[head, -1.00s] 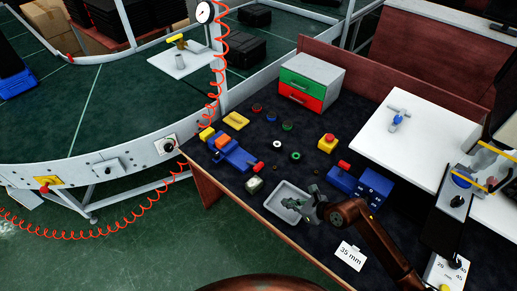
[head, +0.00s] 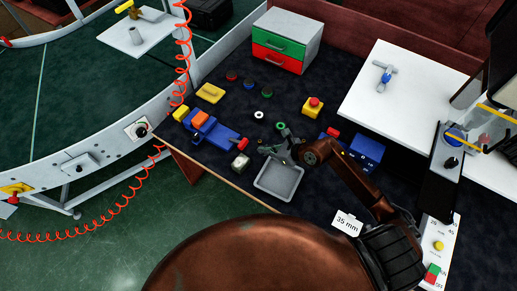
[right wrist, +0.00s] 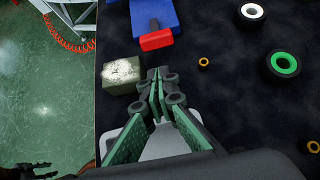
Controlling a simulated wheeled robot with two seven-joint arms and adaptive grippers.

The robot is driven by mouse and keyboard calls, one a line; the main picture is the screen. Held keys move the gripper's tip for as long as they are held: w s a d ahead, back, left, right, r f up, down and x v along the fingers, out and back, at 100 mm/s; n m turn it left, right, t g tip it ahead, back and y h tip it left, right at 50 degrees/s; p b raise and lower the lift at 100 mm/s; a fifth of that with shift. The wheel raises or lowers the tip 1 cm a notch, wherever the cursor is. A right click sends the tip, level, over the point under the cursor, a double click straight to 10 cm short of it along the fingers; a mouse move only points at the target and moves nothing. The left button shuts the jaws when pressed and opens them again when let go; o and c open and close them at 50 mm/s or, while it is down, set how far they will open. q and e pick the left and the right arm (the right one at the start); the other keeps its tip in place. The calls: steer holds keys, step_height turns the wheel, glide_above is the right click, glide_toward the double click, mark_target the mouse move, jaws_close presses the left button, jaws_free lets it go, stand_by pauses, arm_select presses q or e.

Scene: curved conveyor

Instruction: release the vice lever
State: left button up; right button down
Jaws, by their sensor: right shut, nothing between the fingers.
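The blue vice (head: 215,133) lies on the dark bench top near its left edge, with an orange block (head: 199,119) at its jaws. Its red lever (head: 243,144) is at the near right end. In the right wrist view the vice (right wrist: 152,14) is at the top, with the red lever (right wrist: 157,40) below it. My right gripper (head: 270,147) is shut and empty, to the right of the lever and apart from it. In the right wrist view its fingertips (right wrist: 160,80) point toward the lever with a gap between.
A grey tray (head: 290,196) lies beneath my right gripper. A pale-topped block (head: 240,161) sits just below the lever. Several rings, a yellow block (head: 211,93) and a red-button box (head: 312,107) are farther back. A second blue device (head: 367,147) is right of the gripper.

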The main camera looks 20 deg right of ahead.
mark_target(237, 142)
steer(key=x, duration=0.8)
steer(key=shift+w+a+f+b, duration=0.15)
steer(key=shift+a+f+b, duration=0.05)
steer(key=shift+b, duration=0.2)
